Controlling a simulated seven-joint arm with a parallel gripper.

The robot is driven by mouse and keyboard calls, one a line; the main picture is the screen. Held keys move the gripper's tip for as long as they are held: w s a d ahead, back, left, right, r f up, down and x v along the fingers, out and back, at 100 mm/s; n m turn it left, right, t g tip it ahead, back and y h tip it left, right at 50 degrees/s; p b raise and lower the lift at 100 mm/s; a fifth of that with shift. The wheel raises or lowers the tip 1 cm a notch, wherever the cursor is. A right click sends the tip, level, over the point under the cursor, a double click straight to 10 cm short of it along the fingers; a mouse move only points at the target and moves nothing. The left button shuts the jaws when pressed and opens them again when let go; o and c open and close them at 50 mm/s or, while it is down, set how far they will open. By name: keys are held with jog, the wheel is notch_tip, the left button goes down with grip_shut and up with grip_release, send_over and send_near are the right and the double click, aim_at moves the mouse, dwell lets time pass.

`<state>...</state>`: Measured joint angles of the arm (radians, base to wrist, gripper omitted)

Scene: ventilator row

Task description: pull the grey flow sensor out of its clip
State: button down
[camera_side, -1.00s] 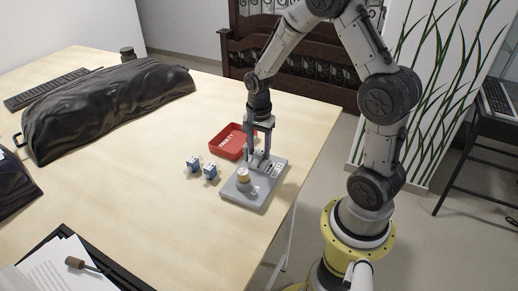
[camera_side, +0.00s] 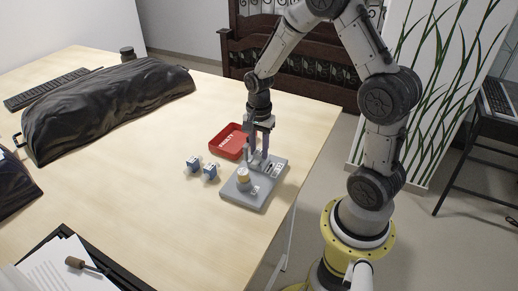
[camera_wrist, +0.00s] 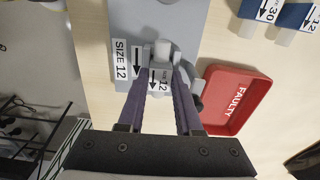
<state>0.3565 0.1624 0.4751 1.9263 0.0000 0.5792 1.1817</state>
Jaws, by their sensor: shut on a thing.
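The grey flow sensor (camera_wrist: 160,80) has a white label with an arrow and "12". In the wrist view it sits between the two purple fingers of my gripper (camera_wrist: 161,72), which is shut on it. In the side view my gripper (camera_side: 259,150) points down over the far end of the grey base plate (camera_side: 243,196), which also shows in the wrist view (camera_wrist: 200,12). A "SIZE 12" label (camera_wrist: 121,58) lies beside the sensor on the left. The fingers hide much of the sensor and clip; I cannot tell whether the sensor is still seated.
A red tray marked "FAULTY" (camera_side: 226,144) stands close to the plate and shows in the wrist view (camera_wrist: 238,100). Two blue-and-white sensors (camera_side: 194,164) (camera_side: 210,172) lie left of the plate. A tan-topped cylinder (camera_side: 243,175) stands on it.

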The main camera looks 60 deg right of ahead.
aim_at(259, 152)
jog(key=shift+r, duration=0.1)
jog(key=shift+r, duration=1.95)
